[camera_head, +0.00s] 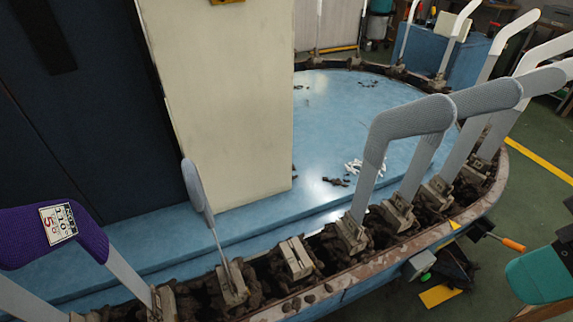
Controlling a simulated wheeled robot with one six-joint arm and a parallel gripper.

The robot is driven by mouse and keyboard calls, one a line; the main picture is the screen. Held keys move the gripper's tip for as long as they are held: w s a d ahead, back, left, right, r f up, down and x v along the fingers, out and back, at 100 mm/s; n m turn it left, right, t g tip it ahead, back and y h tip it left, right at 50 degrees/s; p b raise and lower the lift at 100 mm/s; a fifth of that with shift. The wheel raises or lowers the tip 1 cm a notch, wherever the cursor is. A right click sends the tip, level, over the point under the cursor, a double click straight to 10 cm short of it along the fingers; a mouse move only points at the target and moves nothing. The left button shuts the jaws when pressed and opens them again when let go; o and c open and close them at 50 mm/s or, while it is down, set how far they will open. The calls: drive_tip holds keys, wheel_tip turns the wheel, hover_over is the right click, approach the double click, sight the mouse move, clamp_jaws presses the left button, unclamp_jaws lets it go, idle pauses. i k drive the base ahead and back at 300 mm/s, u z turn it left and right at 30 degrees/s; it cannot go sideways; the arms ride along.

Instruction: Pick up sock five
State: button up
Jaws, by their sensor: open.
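Foot-shaped boards stand upright in clamps along the rim of a blue oval machine. A purple sock (40,235) covers the upper part of a board at the left, with a white and red label on it. A grey sock (410,120) is on a board right of centre. Another grey sock (488,97) and a further grey sock (540,84) are on boards behind it. A narrow board with a grey top (195,186) is seen edge-on left of centre. My gripper is not in view.
A cream column (225,100) and a dark cabinet (75,110) rise at the left. An empty-looking clamp (295,257) sits on the rim (415,245). Pale boards stand at the far right. An orange-handled part (512,244) and a teal object (540,275) are at lower right.

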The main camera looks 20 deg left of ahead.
sight(195, 189)
drive_tip(key=z, duration=0.15)
drive_tip(key=k, duration=1.05)
drive_tip(key=u, duration=1.1)
